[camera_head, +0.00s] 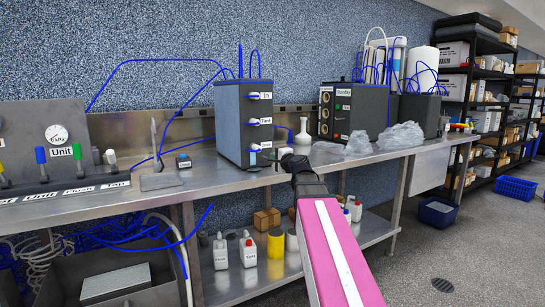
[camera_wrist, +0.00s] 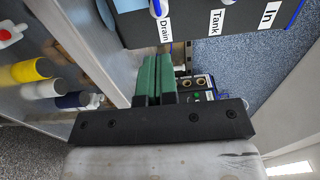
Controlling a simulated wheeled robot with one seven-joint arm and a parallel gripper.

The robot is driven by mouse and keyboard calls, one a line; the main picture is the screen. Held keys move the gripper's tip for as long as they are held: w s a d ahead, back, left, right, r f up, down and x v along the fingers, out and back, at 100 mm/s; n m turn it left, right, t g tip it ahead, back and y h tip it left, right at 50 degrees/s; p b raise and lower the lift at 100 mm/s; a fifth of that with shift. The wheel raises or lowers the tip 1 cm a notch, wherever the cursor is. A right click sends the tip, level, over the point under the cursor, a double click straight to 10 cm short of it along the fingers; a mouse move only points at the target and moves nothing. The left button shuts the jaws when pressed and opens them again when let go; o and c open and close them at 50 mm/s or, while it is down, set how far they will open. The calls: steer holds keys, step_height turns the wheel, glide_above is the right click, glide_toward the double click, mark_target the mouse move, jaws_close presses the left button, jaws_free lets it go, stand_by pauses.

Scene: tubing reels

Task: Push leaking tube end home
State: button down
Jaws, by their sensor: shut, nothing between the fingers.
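A dark grey unit (camera_head: 232,125) stands on the bench with three front ports labelled In, Tank and Drain. Blue fittings show at the In port (camera_head: 253,96), the Tank port (camera_head: 253,122) and the Drain port (camera_head: 254,147). In the wrist view the unit (camera_wrist: 185,28) fills the top, its labels turned sideways. I cannot tell which tube end leaks. My gripper (camera_head: 284,152) is just right of the unit's lower front, near bench height. In the wrist view its green fingers (camera_wrist: 154,70) are shut together and empty, apart from the unit's Drain label.
A second dark unit (camera_head: 355,110), a white flask (camera_head: 302,133) and crumpled clear plastic (camera_head: 400,136) stand further right on the bench (camera_head: 190,175). Bottles (camera_head: 248,248) and a yellow can (camera_head: 275,243) are on the lower shelf. A control panel (camera_head: 60,150) is at left.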

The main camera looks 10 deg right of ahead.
mark_target(259, 149)
steer(key=x, duration=1.2)
steer(key=shift+w+a, duration=0.1)
steer(key=shift+w, duration=0.25)
steer(key=shift+x, duration=1.4)
steer(key=shift+s, duration=0.1)
steer(key=v, duration=1.4)
steer(key=shift+s, duration=0.1)
